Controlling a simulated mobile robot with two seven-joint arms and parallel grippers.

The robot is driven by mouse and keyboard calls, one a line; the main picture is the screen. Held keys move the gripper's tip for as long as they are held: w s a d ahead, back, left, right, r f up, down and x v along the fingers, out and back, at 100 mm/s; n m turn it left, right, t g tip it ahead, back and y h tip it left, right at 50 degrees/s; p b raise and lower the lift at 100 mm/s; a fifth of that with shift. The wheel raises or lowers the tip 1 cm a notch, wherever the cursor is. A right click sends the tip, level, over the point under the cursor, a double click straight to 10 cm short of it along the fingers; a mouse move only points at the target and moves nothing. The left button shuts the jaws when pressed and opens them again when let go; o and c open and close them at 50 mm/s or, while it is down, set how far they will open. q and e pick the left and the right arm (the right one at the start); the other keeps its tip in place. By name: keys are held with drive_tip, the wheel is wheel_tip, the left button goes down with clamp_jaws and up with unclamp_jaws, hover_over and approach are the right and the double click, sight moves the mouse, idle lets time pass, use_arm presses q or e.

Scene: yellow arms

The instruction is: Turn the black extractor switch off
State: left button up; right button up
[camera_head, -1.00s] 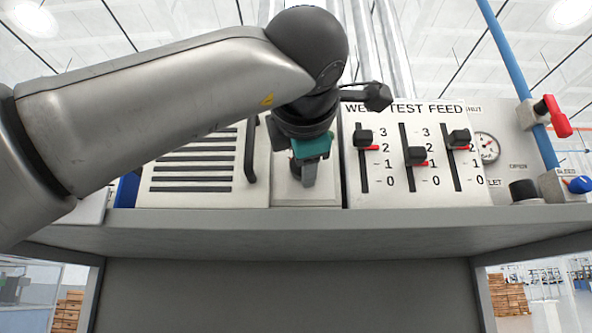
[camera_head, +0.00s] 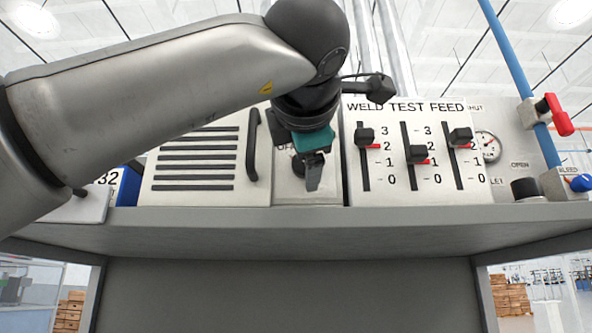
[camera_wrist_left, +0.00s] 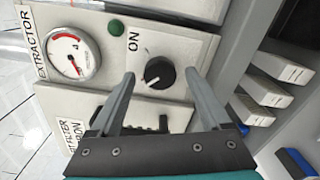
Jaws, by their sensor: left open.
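The black extractor switch (camera_wrist_left: 159,72) is a round rotary knob on a pale panel in the left wrist view, with an ON label beside it. In the head view the knob (camera_head: 298,166) shows only in part behind my gripper, below a partly hidden label starting "OF". My left gripper (camera_wrist_left: 161,75) is open, with its grey fingertips on either side of the knob in the wrist view. I cannot tell whether they touch it. In the head view the left gripper (camera_head: 313,174) hangs in front of the switch panel. My right gripper is not in view.
The EXTRACTOR gauge (camera_wrist_left: 75,57) and a green lamp (camera_wrist_left: 116,27) sit near the switch. A louvred panel with a black handle (camera_head: 252,145) is left of it. The WELD TEST FEED slider panel (camera_head: 385,192) is close on the right. A grey shelf edge (camera_head: 300,220) runs below.

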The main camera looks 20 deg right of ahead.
use_arm(q)
drive_tip(key=b+v, duration=0.3)
drive_tip(key=v, duration=1.1)
drive_tip(key=shift+s, duration=0.2)
